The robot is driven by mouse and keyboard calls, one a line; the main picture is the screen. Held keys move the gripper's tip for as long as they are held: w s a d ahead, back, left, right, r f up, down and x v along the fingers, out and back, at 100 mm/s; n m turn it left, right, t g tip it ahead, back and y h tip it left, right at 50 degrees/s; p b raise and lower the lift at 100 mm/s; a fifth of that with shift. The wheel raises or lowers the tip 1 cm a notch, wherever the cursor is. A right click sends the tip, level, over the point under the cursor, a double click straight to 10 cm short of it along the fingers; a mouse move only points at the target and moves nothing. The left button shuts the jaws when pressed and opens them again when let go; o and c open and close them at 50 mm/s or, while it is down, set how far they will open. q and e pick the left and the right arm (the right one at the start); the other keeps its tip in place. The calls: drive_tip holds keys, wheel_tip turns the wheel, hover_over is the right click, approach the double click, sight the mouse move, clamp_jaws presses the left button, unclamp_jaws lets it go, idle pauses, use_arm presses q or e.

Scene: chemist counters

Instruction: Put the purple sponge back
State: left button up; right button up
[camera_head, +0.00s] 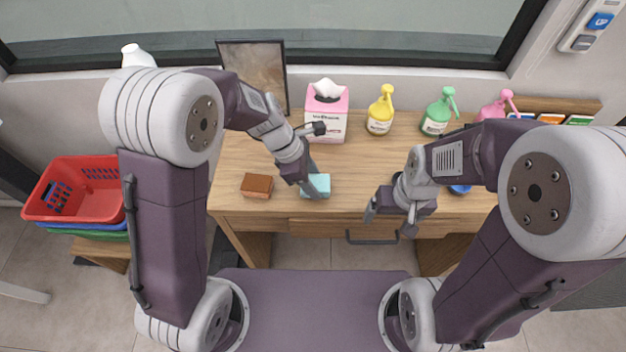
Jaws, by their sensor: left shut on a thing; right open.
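I see no purple sponge in the head view. A light teal, sponge-like block (322,183) is at the front of the wooden counter. My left gripper (314,190) is shut on it, coming down from above, and covers part of it. I cannot tell whether the block touches the counter. A brown, sponge-like block (257,186) lies on the counter to the left. My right gripper (391,224) is open and empty, over the counter's front edge, to the right of the teal block.
A pink-and-white tissue box (326,118), a yellow pump bottle (380,112), a green one (438,114) and a pink one (494,107) stand at the counter's back. A blue item (459,189) is partly hidden by my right arm.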

use_arm(q)
drive_tip(key=o, duration=1.2)
drive_tip(key=shift+f, duration=0.1)
drive_tip(key=shift+r, duration=0.3)
drive_tip(key=p+v, duration=0.2)
drive_tip(key=v, duration=0.9)
drive_tip(key=shift+a+r, duration=0.15)
drive_tip(key=shift+r, duration=0.2)
drive_tip(key=s+a+f+m+y, duration=0.1)
drive_tip(key=a+f+m, duration=0.1)
drive_tip(key=m, duration=0.1)
drive_tip(key=s+a+f+m+y, duration=0.1)
drive_tip(key=s+a+f+m, duration=0.1)
drive_tip(key=a+m, duration=0.1)
drive_tip(key=s+a+f+m, duration=0.2)
drive_tip(key=a+m, duration=0.1)
drive_tip(key=shift+t+y, duration=0.3)
drive_tip(key=shift+y, duration=0.1)
drive_tip(key=s+a+f+m, duration=0.1)
drive_tip(key=m, duration=0.2)
drive_tip(key=s+a+f+m+y, duration=0.1)
drive_tip(key=s+a+m, duration=0.1)
drive_tip(key=m, duration=0.1)
drive_tip(key=s+a+f+m, duration=0.1)
drive_tip(key=m, duration=0.1)
drive_tip(key=shift+s+a+f+m+t+y, duration=0.15)
drive_tip(key=shift+s+a+m+t+y, duration=0.15)
drive_tip(key=shift+s+m, duration=0.1)
